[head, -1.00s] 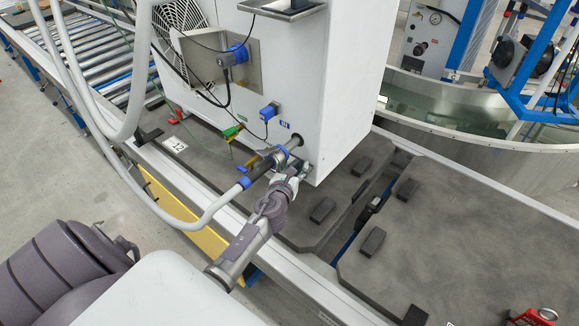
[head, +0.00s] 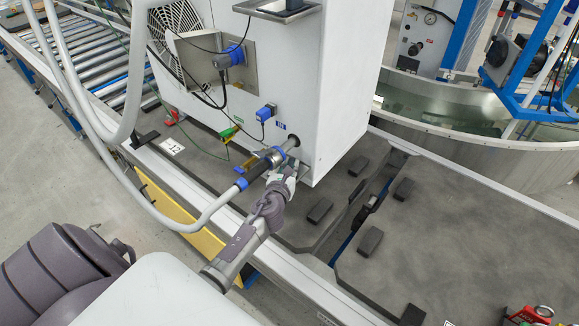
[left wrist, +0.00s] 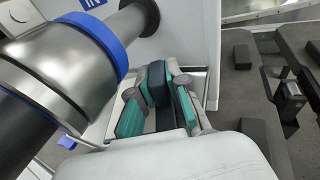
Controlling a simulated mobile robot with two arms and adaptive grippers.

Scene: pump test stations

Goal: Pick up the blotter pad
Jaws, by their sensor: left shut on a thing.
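My left gripper (head: 284,172) is at the lower front edge of the white pump cabinet, just under the grey hose's metal coupling. In the left wrist view its teal-padded fingers (left wrist: 160,108) are closed on a dark, narrow block, which I take to be the blotter pad (left wrist: 157,84). It stands on edge between the fingers, in front of a shallow metal tray or ledge (left wrist: 200,82). The fingers hide part of it, and I cannot tell whether it touches the ledge. In the head view the pad cannot be made out. My right gripper is not in view.
The hose coupling (head: 268,163) with blue rings runs close beside the gripper into the white cabinet (head: 300,80). Dark blocks (head: 319,210) sit on the grey deck (head: 470,240). A red item (head: 530,315) lies at the lower right. A steel tank (head: 450,145) stands behind.

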